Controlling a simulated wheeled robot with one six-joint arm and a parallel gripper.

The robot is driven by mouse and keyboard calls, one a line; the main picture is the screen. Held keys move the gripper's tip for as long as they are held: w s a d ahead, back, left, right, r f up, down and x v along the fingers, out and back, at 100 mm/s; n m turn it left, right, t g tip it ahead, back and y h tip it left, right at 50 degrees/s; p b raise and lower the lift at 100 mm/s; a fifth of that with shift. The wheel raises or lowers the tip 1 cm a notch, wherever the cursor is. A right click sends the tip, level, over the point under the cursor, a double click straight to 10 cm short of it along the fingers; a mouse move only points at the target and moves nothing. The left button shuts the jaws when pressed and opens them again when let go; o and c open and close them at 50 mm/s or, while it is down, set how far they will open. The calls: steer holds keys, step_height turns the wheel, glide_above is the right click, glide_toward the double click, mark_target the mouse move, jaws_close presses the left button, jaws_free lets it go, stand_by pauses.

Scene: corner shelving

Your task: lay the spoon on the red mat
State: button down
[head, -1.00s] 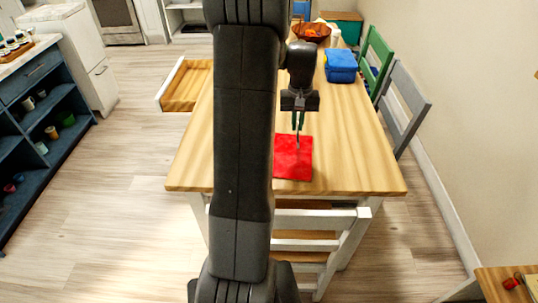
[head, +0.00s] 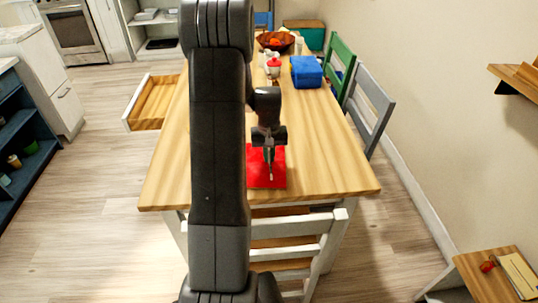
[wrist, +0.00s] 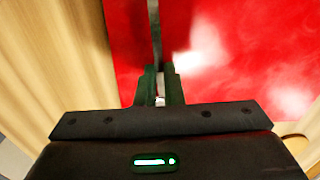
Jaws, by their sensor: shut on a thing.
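The red mat (head: 256,178) lies on the wooden table near its front edge, partly hidden behind my arm in the head view. It fills much of the wrist view (wrist: 225,60). My gripper (head: 269,158) is over the mat, its fingers pointing down. In the wrist view my gripper (wrist: 160,76) is shut on the spoon (wrist: 154,28), a thin grey shape reaching out from between the fingers over the mat. In the head view the spoon (head: 271,174) hangs below the fingertips. I cannot tell whether it touches the mat.
A blue box (head: 306,72), a red-topped container (head: 274,68) and a brown bowl (head: 276,40) stand toward the table's far end. A white chair (head: 300,228) is at the front edge; green (head: 340,62) and grey (head: 370,103) chairs line the right. The table right of the mat is clear.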

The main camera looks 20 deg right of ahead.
steer(key=shift+f, duration=0.15)
steer(key=c, duration=2)
jaws_free()
steer(key=shift+f, duration=0.1)
steer(key=o, duration=0.5)
steer(key=shift+c, duration=0.2)
step_height(320, 180, up, 12)
steer(key=shift+r, duration=0.25)
steer(key=shift+s, duration=0.1)
